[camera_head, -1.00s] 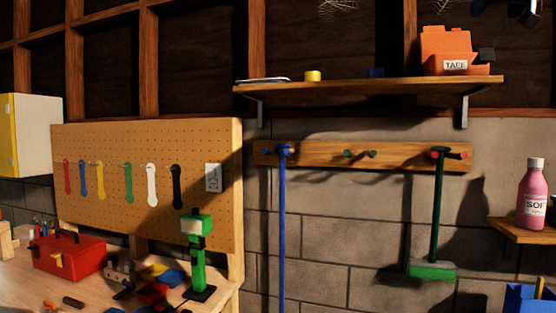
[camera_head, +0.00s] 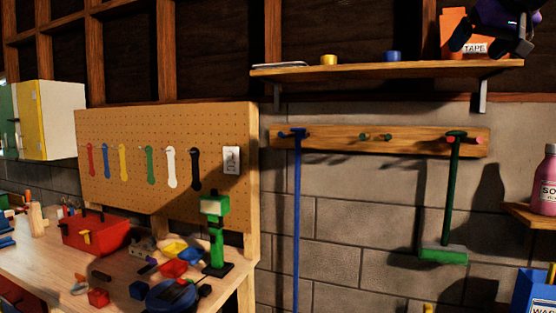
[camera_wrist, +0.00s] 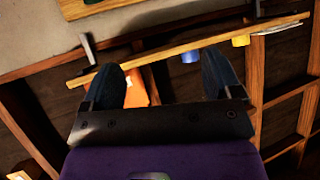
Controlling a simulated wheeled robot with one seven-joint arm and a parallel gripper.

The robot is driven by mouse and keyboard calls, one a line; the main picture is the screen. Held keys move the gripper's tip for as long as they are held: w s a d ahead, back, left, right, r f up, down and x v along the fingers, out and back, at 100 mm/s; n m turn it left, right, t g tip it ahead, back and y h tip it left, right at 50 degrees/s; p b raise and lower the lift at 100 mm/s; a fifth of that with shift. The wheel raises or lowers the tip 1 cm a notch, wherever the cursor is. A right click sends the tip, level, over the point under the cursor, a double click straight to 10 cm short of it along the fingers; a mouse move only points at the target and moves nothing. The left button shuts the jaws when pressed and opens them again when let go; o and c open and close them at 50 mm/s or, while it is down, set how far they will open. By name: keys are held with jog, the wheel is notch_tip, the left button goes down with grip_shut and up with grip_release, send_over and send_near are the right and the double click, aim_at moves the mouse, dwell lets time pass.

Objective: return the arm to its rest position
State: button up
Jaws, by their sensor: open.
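My gripper (camera_head: 490,40) is at the top right of the head view, in front of the right end of the wall shelf, partly covering the orange tape box (camera_head: 455,32). In the wrist view my gripper (camera_wrist: 160,75) has its two dark fingers spread wide apart, with nothing held between them. Beyond the fingers the wrist view shows the shelf (camera_wrist: 175,52), tilted, with the orange box (camera_wrist: 137,88) behind the left finger. Whether the fingers touch the shelf or box cannot be told; no contact is visible.
The wooden shelf (camera_head: 385,71) holds a yellow roll (camera_head: 328,59) and a blue roll (camera_head: 392,56). Below it a peg rail (camera_head: 340,141) carries a blue pole and a green broom (camera_head: 443,254). A workbench (camera_head: 60,277) with a red toolbox (camera_head: 95,231) stands left. A pink bottle (camera_head: 546,183) stands right.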

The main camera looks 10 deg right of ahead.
jog(key=s+a+f+n+g+y, duration=0.1)
jog(key=s+a+f+g, duration=0.15)
jog(key=a+f, duration=0.55)
jog(key=s+a+f+g+y, duration=0.1)
jog(key=s+a+f, duration=0.3)
jog(key=f, duration=0.5)
jog(key=s+a+f+n+g, duration=0.1)
jog(key=s+a+f, duration=0.3)
jog(key=f, duration=0.5)
jog(key=s+a+f+n+g, duration=0.1)
jog(key=s+a+f+g, duration=0.1)
jog(key=s+f, duration=0.4)
notch_tip(320, 180, down, 3)
jog(key=shift+a+r, duration=0.1)
jog(key=shift+a, duration=0.8)
